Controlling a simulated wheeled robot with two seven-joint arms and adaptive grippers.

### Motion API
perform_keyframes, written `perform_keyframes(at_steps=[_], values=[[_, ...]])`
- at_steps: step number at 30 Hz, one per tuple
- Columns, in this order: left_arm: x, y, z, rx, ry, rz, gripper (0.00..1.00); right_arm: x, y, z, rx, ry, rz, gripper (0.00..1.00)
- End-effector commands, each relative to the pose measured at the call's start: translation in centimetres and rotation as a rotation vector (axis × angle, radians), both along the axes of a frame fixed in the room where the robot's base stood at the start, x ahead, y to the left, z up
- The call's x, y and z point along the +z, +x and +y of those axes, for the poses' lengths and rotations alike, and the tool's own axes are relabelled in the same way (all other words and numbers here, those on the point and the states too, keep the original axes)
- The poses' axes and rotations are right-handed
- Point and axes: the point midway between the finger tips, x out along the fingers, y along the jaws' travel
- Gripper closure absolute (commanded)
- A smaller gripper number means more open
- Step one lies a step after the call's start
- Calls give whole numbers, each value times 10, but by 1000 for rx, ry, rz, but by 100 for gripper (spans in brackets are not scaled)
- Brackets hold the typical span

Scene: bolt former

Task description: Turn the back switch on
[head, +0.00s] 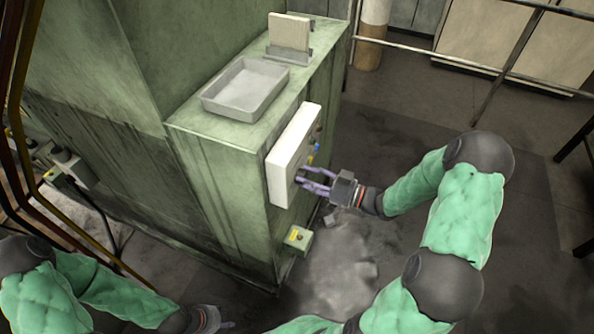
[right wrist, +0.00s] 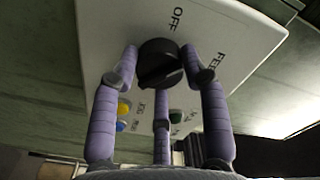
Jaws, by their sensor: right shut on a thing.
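A white control panel (head: 288,150) is fixed to the side of a green machine cabinet (head: 225,190); its face also fills the right wrist view (right wrist: 105,40). That view shows a black rotary switch (right wrist: 158,58) with the label OFF above it and a partly visible label starting FEE to its right. My right gripper (head: 305,183) is at the panel, its purple fingers (right wrist: 165,78) closed around the black switch. In the head view the fingers and panel edge hide the switch. My left gripper (head: 222,325) is low at the bottom edge, partly cut off, away from the panel.
Small yellow, blue and green buttons (right wrist: 124,110) sit below the switch. A grey tray (head: 245,88) and a beige block in a holder (head: 289,35) stand on the cabinet top. A small green box (head: 298,238) juts out low on the cabinet. Floor to the right is open.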

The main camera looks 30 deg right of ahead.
Motion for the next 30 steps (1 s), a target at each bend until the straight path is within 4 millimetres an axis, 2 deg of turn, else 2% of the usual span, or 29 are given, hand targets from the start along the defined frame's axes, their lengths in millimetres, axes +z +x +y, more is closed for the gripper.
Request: perform_keyframes(at_steps=[1, 15, 26, 27, 29, 30], values=[[7, 0, 0, 0, 0, 0, 60, 2, 0, 0, -1, 16, 16, 100], [38, 0, 0, 0, 0, 0, 60, 1, 0, 0, -1, 171, 149, 100], [40, 0, 0, 0, 0, 0, 60, -1, 0, 0, -1, 201, 174, 100], [40, 0, 0, 0, 0, 0, 60, -1, 0, 0, -1, 201, 174, 49], [40, 0, 0, 0, 0, 0, 60, -1, 0, 0, -1, 201, 174, 33], [40, 0, 0, 0, 0, 0, 60, -1, 0, 0, -1, 200, 174, 33]])
